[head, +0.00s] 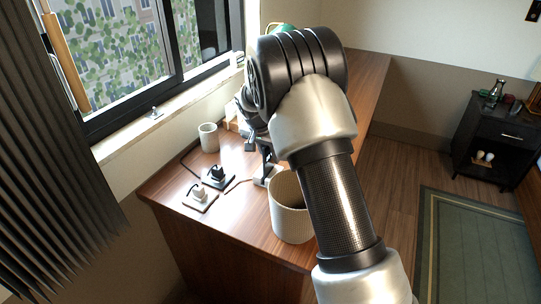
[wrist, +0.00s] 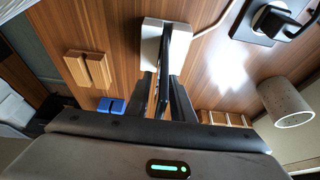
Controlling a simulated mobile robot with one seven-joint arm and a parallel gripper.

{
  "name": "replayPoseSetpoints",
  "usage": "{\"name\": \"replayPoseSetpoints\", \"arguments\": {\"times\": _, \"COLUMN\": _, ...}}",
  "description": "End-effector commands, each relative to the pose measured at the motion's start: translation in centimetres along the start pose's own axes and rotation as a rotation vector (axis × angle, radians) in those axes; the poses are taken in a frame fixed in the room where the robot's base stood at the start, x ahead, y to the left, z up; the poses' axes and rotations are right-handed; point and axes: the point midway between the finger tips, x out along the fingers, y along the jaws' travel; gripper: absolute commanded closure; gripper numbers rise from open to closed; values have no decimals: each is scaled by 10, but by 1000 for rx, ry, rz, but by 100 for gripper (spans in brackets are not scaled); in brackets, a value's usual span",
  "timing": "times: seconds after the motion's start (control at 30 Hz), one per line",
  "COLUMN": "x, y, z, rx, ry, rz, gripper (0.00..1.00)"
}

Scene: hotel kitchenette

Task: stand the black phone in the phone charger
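The black phone (wrist: 164,78) shows edge-on in the wrist view as a thin dark slab standing up between the two fingers of my gripper (wrist: 163,84). The fingers are close together on either side of it and appear shut on it. The phone's far end is over the pale phone charger (wrist: 151,42), at or in its middle; I cannot tell whether it is fully seated. In the head view my gripper (head: 259,148) is low over the counter, partly hidden by my arm, and the charger's pale base (head: 268,175) shows just below.
The wrist view also shows wooden blocks (wrist: 88,68) and a blue piece (wrist: 111,105).

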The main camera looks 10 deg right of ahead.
Motion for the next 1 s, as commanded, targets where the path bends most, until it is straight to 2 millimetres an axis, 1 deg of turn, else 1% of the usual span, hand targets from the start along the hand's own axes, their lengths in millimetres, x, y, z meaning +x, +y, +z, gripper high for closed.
{"name": "replayPoseSetpoints", "arguments": {"times": 0.3, "x": 0, "y": 0, "z": 0, "rx": 0, "ry": -1, "rz": 1, "gripper": 71}}
{"name": "replayPoseSetpoints", "arguments": {"times": 0.37, "x": -3, "y": 0, "z": 0, "rx": 0, "ry": -1, "rz": 0, "gripper": 71}}
{"name": "replayPoseSetpoints", "arguments": {"times": 0.47, "x": -13, "y": 0, "z": 0, "rx": -1, "ry": 0, "rz": -1, "gripper": 71}}
{"name": "replayPoseSetpoints", "arguments": {"times": 0.57, "x": -32, "y": -1, "z": -1, "rx": 0, "ry": 1, "rz": -3, "gripper": 71}}
{"name": "replayPoseSetpoints", "arguments": {"times": 0.9, "x": -116, "y": -1, "z": -1, "rx": 0, "ry": 2, "rz": -4, "gripper": 71}}
{"name": "replayPoseSetpoints", "arguments": {"times": 1.0, "x": -138, "y": -1, "z": -1, "rx": 0, "ry": 2, "rz": -3, "gripper": 71}}
